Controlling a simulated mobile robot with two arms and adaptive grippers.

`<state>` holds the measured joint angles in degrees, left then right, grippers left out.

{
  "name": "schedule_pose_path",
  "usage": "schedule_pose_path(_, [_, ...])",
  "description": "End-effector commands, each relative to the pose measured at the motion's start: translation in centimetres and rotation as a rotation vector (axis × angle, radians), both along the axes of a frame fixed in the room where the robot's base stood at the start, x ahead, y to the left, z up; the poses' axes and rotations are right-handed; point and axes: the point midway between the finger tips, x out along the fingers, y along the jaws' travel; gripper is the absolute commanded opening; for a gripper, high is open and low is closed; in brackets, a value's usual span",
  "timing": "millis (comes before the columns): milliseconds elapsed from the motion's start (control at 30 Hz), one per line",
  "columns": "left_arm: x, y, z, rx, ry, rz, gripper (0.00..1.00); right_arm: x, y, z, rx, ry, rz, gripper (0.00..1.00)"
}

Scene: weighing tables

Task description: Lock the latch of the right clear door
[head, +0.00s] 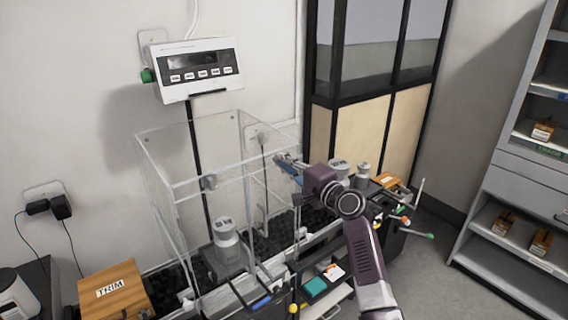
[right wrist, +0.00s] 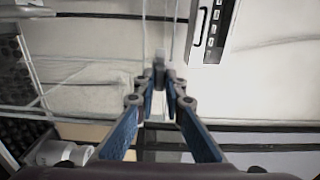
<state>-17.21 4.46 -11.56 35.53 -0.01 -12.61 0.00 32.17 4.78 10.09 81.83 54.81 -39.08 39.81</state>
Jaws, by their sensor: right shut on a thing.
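The clear enclosure (head: 170,178) stands on the weighing table, with clear panels and pale edges. Its right clear panel (head: 283,205) appears upright; I cannot tell whether it is fully closed. My right gripper (head: 284,161) is at the upper right corner of the enclosure. In the right wrist view, the blue fingers of the right gripper (right wrist: 160,88) close in on a small grey piece (right wrist: 160,62), which seems to be the latch. The latch is mostly hidden by the fingers in the head view, and its position cannot be told. My left gripper is not in view.
A weighing display (head: 200,70) is on the wall above the enclosure. A grey weight (head: 225,240) stands inside the enclosure. More weights (head: 363,173) stand right of my right gripper. A wooden TRIM box (head: 113,290) is at the lower left. A shelf (head: 480,225) stands far right.

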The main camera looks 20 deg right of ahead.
Motion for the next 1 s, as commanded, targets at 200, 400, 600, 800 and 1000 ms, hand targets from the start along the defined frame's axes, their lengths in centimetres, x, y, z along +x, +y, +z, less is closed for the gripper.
schedule_pose_path(200, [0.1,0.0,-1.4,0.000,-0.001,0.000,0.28,0.0,-0.1,-0.4,-0.084,-0.029,0.000,0.00])
schedule_pose_path(400, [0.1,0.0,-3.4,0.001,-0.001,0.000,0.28,0.0,-0.1,-0.6,-0.230,-0.081,0.000,0.00])
schedule_pose_path(600, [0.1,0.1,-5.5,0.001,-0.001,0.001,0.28,0.0,-0.1,-0.6,-0.408,-0.146,0.000,0.00])
schedule_pose_path(800, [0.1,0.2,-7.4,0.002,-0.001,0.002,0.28,0.0,-0.1,-0.6,-0.586,-0.211,0.000,0.00])
schedule_pose_path(1000, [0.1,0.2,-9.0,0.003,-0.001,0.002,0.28,0.0,-0.1,-0.5,-0.764,-0.274,0.001,0.00])
